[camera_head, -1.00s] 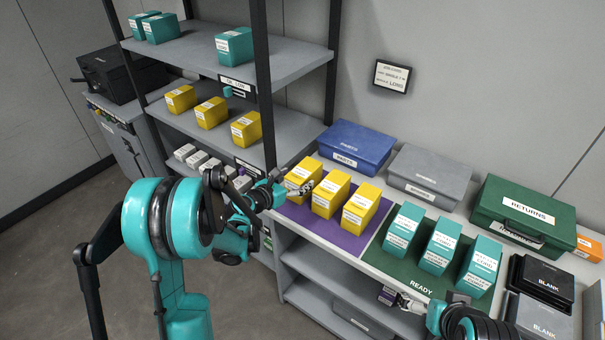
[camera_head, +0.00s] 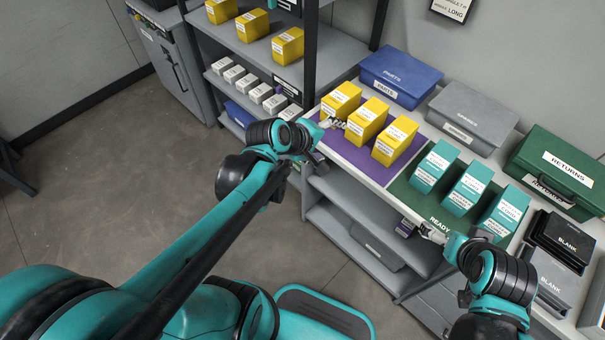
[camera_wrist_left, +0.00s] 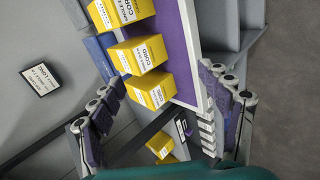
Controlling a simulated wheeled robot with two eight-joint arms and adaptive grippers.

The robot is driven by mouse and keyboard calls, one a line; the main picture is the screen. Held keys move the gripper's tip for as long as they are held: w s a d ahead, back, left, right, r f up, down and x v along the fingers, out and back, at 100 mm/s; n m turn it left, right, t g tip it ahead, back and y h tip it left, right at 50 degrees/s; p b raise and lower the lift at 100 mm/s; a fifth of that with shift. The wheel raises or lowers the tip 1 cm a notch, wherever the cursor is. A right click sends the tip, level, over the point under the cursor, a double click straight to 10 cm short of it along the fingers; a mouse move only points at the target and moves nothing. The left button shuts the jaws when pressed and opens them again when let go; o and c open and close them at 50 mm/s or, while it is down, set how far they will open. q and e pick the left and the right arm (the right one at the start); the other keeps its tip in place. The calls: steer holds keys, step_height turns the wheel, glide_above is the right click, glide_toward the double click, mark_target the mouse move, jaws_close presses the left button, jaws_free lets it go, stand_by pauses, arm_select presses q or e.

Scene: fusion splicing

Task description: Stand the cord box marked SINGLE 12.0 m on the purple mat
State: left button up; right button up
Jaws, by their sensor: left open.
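Several yellow cord boxes are in view. Three stand upright in a row on the purple mat (camera_head: 352,152): the left one (camera_head: 342,100), the middle one (camera_head: 367,119) and the right one (camera_head: 396,141). Their labels read CORD in the left wrist view, but the lengths are too small to read. My left gripper (camera_head: 333,124) is open at the left box, close to its front face. In the left wrist view my gripper (camera_wrist_left: 163,108) has its fingers spread, with that box (camera_wrist_left: 150,89) ahead between them. My right gripper (camera_head: 432,233) is by the green mat's front edge; its jaws are unclear.
Three more yellow boxes (camera_head: 287,46) stand on the rack shelf, with white boxes (camera_head: 261,93) below. Teal boxes (camera_head: 466,189) stand on the green READY mat (camera_head: 425,200). Blue (camera_head: 400,76), grey (camera_head: 472,115) and green RETURNS (camera_head: 560,165) cases line the back.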

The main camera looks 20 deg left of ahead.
arm_select(q)
steer(key=s+a+m+g+y, duration=0.1)
steer(key=s+m+y, duration=0.2)
steer(key=s+m, duration=1)
steer(key=shift+a+f+g, duration=0.15)
steer(key=shift+a+g, duration=0.1)
steer(key=shift+g, duration=0.15)
